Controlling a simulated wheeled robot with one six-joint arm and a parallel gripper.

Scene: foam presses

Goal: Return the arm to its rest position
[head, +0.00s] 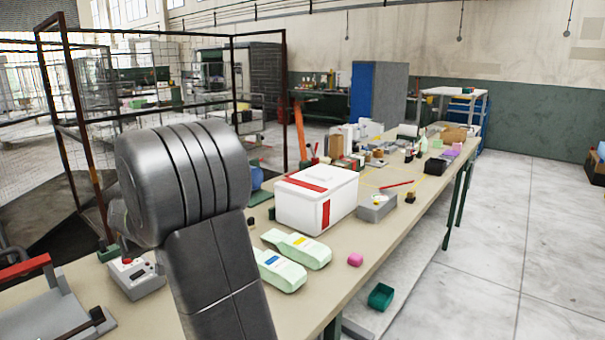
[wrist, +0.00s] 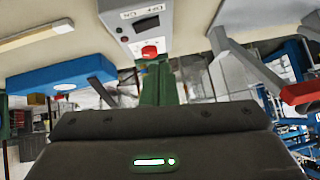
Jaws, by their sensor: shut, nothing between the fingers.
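My arm (head: 217,265) rises in the foreground of the head view, with a thick dark grey rounded joint at its top left. My gripper does not show in the head view. In the wrist view its dark body (wrist: 160,145), with a small green light, fills the bottom of the picture. The fingertips cannot be made out, and no object shows held. In the wrist view, a grey control box (wrist: 145,25) with a red button appears upside down beyond the gripper body. The box also shows left of my arm in the head view (head: 137,282).
A press with a red handle (head: 25,270) stands at the left. Floor at right is clear.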

